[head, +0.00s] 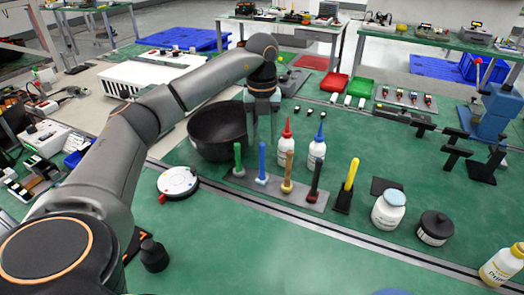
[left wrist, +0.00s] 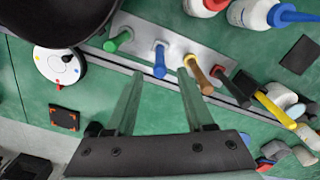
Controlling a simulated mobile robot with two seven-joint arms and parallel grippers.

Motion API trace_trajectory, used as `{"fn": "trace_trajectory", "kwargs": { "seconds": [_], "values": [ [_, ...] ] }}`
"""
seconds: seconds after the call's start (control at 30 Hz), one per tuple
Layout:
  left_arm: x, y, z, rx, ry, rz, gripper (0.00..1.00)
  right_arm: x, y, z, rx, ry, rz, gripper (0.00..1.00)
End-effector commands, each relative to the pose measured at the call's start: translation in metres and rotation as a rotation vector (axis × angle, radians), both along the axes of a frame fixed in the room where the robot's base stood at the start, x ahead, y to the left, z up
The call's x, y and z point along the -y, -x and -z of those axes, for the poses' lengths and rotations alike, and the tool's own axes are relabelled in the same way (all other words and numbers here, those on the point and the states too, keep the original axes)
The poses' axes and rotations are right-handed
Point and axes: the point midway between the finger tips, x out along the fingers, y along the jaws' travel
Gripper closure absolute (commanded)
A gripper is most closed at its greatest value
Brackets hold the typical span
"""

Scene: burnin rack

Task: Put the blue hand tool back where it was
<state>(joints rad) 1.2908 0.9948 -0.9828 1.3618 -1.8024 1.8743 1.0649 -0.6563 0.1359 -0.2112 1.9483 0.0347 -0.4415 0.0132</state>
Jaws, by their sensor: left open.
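The blue hand tool (head: 263,165) stands upright at the grey rack plate (head: 312,199), between a green-handled tool (head: 238,160) and a brown-handled tool (head: 287,172). Nothing is between the fingers. My right gripper is not in view.
A black bowl (head: 218,132) stands left of my left gripper; red-capped (head: 287,140) and blue-capped (head: 317,150) bottles stand to its right. A yellow tool (head: 351,174) stands in a separate black holder. A white round device (head: 177,183) lies left. The front mat is mostly clear.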

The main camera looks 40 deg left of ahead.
Motion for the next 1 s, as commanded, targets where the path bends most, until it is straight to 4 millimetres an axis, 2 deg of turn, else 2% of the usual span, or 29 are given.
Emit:
{"fn": "trace_trajectory", "kwargs": {
  "seconds": [0.1,0.3,1.0],
  "values": [
    [0.000,-0.001,-0.021,0.004,0.001,0.001,0.47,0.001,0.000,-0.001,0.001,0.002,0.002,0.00],
    [0.000,0.000,-0.036,0.001,0.001,0.000,0.47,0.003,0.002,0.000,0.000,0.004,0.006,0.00],
    [0.000,0.000,-0.036,0.000,0.000,0.000,0.47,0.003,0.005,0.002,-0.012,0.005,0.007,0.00]
  ]
}}
